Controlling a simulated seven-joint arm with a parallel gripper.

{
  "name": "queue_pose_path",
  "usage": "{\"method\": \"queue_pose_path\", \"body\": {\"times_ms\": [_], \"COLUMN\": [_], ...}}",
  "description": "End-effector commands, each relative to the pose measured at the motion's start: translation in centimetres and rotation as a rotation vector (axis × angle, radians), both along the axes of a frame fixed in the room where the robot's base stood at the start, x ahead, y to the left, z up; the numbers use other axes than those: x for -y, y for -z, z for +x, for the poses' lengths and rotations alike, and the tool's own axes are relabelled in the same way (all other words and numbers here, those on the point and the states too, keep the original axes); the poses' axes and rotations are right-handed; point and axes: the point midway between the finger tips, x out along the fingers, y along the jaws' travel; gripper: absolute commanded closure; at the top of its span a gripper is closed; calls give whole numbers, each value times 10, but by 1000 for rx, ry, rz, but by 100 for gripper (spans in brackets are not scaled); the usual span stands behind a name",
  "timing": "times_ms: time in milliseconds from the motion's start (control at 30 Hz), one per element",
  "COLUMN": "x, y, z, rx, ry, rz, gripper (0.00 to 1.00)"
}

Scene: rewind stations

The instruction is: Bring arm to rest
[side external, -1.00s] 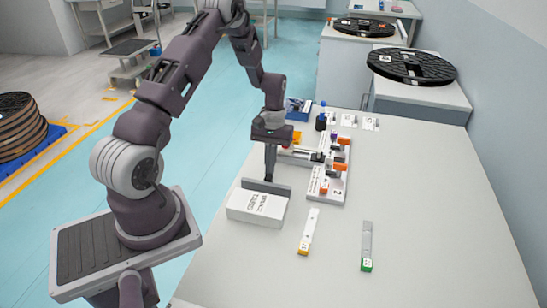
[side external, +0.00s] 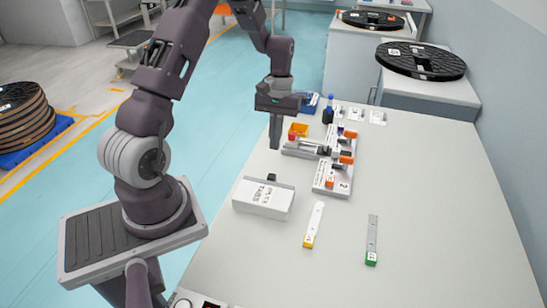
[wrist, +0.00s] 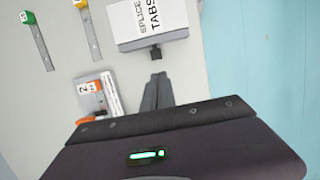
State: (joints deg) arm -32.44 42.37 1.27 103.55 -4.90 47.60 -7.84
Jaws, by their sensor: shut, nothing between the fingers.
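My gripper (side external: 275,146) is shut and empty, pointing down above the table (side external: 430,215). It hangs behind the white splice tabs box (side external: 263,200), clear of it. In the wrist view the shut fingers (wrist: 157,82) lie just below the box (wrist: 150,22) and its dark knob (wrist: 155,54). The knob also shows at the box's back edge in the side view (side external: 272,178).
A station with orange clamps (side external: 332,178) stands right of my gripper. Strips with a yellow end (side external: 314,224) and a green end (side external: 371,240) lie in front. A blue bottle (side external: 328,110) and an orange bin (side external: 298,130) stand behind. The right side of the table is clear.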

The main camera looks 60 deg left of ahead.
Motion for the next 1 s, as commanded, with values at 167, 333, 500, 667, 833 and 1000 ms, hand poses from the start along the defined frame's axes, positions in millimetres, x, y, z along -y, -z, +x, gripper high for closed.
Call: {"method": "queue_pose_path", "body": {"times_ms": [167,333,500,667,833,1000], "x": [-1,53,130,175,191,193], "y": [-26,-114,-197,-225,-224,-223], "z": [5,-3,-62,-132,-175,-182], "rx": [15,158,370,556,671,692], "ry": [11,179,427,626,734,755], "rz": [9,87,180,247,281,287], "gripper": [100,100,100,100,100,100]}}
